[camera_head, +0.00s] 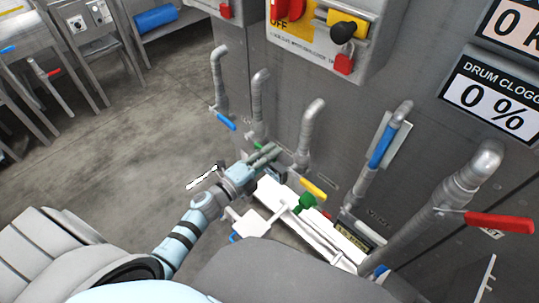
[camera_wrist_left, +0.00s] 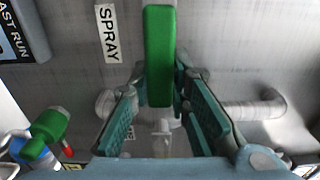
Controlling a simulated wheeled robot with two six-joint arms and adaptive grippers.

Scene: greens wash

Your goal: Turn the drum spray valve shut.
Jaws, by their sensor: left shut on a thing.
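The spray valve has a green lever handle (camera_wrist_left: 160,55), which stands upright in the picture in the left wrist view, beside a label reading SPRAY (camera_wrist_left: 108,33). My left gripper (camera_wrist_left: 163,88) has its fingers on both sides of the lower part of this handle and is shut on it. In the head view my left gripper (camera_head: 268,155) is at the grey machine's front, by the row of pipes, and covers most of the handle. My right gripper is not in view.
Nearby on the machine are a blue lever (camera_head: 226,121), a yellow lever (camera_head: 313,188) and a red lever (camera_head: 499,222). A green-handled fitting (camera_head: 305,202) is close to the gripper's right. A display (camera_head: 497,97) reads 0 %. Open floor (camera_head: 120,140) lies left.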

